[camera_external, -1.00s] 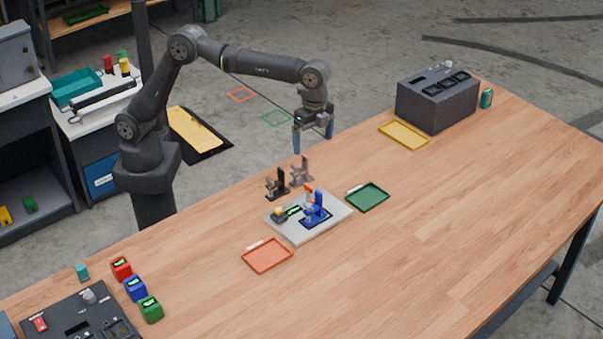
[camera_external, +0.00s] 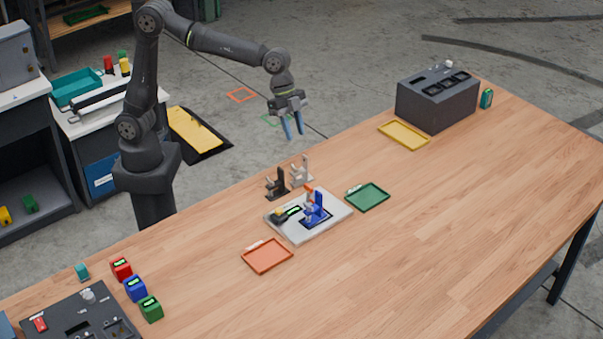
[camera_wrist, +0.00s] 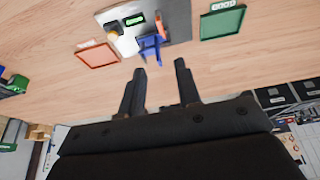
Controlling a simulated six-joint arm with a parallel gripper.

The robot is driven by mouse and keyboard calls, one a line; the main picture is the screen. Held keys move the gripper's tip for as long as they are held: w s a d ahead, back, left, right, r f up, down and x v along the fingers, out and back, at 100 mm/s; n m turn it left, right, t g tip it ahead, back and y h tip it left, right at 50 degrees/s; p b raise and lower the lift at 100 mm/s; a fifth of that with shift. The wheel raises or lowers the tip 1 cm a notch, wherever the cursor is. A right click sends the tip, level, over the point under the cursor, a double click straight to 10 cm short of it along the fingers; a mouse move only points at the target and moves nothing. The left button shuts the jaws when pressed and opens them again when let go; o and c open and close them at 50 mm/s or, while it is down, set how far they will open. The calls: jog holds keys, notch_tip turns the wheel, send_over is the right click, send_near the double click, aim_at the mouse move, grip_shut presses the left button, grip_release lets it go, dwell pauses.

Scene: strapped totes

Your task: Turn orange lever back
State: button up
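The orange lever (camera_external: 309,187) stands at the top of a blue toggle clamp (camera_external: 316,208) on a light grey plate (camera_external: 300,233) near the table's back edge. In the wrist view the blue clamp (camera_wrist: 150,48) is ahead of the fingers, with the orange lever (camera_wrist: 161,27) beside it. A yellow-topped knob (camera_external: 280,212) and a green-lit display (camera_external: 294,209) share the plate. My gripper (camera_external: 293,137) is above and behind the plate, apart from the lever. Its two fingers (camera_wrist: 160,72) are spread with nothing between them.
A black clamp (camera_external: 277,184) and a pale clamp (camera_external: 301,172) stand just behind the plate. An orange tray (camera_external: 267,256) and a green tray (camera_external: 368,197) flank it. A dark box (camera_external: 436,98) and yellow tray (camera_external: 403,135) are farther right. The table's right front is clear.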

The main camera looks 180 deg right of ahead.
aim_at(308, 186)
jog(key=x, duration=1.7)
jog(key=shift+a+f, duration=0.1)
jog(key=shift+f, duration=0.05)
grip_shut()
